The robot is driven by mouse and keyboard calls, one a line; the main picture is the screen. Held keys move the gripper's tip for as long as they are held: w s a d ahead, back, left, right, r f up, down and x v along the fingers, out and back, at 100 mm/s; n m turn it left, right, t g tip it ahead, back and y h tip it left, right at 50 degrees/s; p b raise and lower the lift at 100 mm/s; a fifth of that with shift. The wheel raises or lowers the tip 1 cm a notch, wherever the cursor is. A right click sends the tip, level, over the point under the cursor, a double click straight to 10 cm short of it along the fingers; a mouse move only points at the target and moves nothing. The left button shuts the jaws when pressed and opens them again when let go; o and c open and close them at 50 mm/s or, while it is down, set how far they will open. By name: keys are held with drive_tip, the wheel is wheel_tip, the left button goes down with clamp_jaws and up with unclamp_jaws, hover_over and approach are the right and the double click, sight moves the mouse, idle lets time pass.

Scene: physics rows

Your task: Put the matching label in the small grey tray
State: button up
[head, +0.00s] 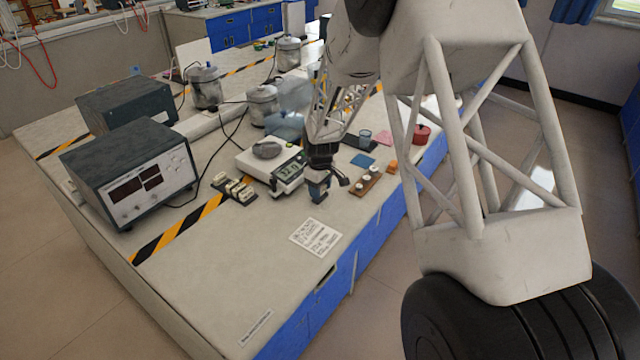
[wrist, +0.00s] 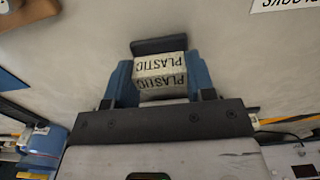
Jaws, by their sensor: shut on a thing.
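My gripper (head: 319,190) is low over the front part of the bench, just right of the balance. In the wrist view its blue fingers (wrist: 160,85) are shut on a small white label block (wrist: 160,67) with PLASTIC printed on two faces. A dark bar lies across the block's far side. More labels sit in a dark rack (head: 235,190) left of the gripper. The balance (head: 257,170) carries a rounded grey object (head: 268,150). I cannot pick out the small grey tray with certainty.
A printed sheet (head: 315,236) lies in front of my gripper. A wooden block with small pieces (head: 368,182), a blue square (head: 361,160), a cup (head: 365,136) and a red pot (head: 420,134) stand to its right. Instrument boxes (head: 130,170) stand left. The near bench is mostly clear.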

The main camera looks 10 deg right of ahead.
drive_tip(key=shift+f, duration=0.35)
drive_tip(key=shift+f, duration=0.4)
idle(0.9)
drive_tip(key=o, duration=1.4)
drive_tip(key=shift+c, duration=0.2)
drive_tip(key=shift+r, duration=0.1)
drive_tip(key=shift+r, duration=3.9)
drive_tip(key=shift+r, duration=0.1)
